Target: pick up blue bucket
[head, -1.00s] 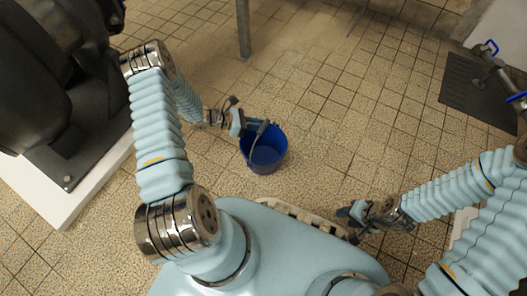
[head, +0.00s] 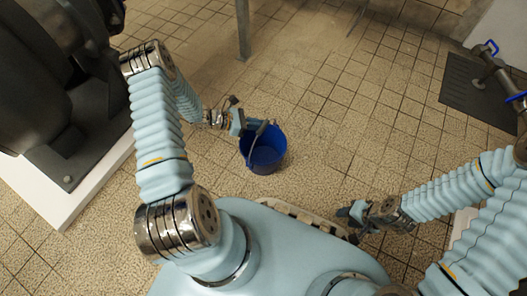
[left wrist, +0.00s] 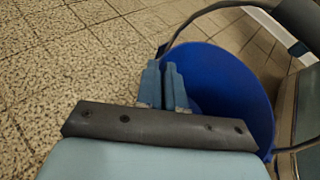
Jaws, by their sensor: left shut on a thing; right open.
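The blue bucket (head: 265,158) stands upright on the tiled floor or very slightly above it; I cannot tell which. Its grey handle arcs over its opening. The exact pinch point is partly hidden by the fingers. My right gripper (head: 352,212) is open and empty, low at the right of my base.
A dark pump (head: 60,70) on a white plinth (head: 95,180) stands at the left. A metal leg (head: 243,30) rises behind the bucket. A dark floor plate (head: 478,90) with pipework lies at the right. The tiled floor right of the bucket is clear.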

